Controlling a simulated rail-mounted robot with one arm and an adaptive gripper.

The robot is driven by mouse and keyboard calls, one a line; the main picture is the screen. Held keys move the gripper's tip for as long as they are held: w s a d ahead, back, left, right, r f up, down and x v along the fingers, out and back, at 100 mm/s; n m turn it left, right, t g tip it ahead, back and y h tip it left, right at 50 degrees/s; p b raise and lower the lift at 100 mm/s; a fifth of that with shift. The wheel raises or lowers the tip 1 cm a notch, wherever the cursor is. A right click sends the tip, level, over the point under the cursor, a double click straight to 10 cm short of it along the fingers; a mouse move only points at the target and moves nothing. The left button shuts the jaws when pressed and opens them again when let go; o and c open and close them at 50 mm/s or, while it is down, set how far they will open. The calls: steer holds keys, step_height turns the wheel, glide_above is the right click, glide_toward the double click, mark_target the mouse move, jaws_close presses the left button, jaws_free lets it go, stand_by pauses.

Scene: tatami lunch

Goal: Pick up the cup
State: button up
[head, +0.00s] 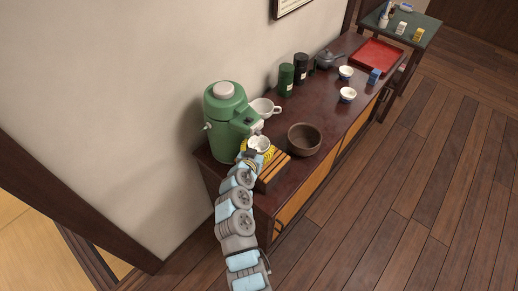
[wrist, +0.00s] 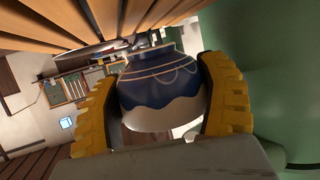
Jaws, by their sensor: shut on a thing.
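A cup with a dark blue band, pale lines and a white lower part (wrist: 160,85) sits between the yellow fingers of my gripper (wrist: 162,100) in the wrist view. The fingers are shut on its two sides. In the head view the held cup (head: 260,142) shows its white inside, just in front of the green dispenser. My gripper (head: 257,154) is at the near left end of the sideboard. Whether the cup's base is clear of the surface cannot be told.
The green dispenser (head: 225,125) stands close on the left, a slatted wooden rack (head: 273,172) close on the right.

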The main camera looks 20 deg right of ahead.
steer(key=shift+r, duration=0.6)
steer(key=shift+s+a+r, duration=0.1)
steer(key=s+a, duration=1.1)
steer(key=s, duration=0.2)
steer(key=shift+s, duration=0.25)
steer(key=shift+s+a, duration=0.1)
steer(key=shift+a, duration=0.05)
stand_by(2.9)
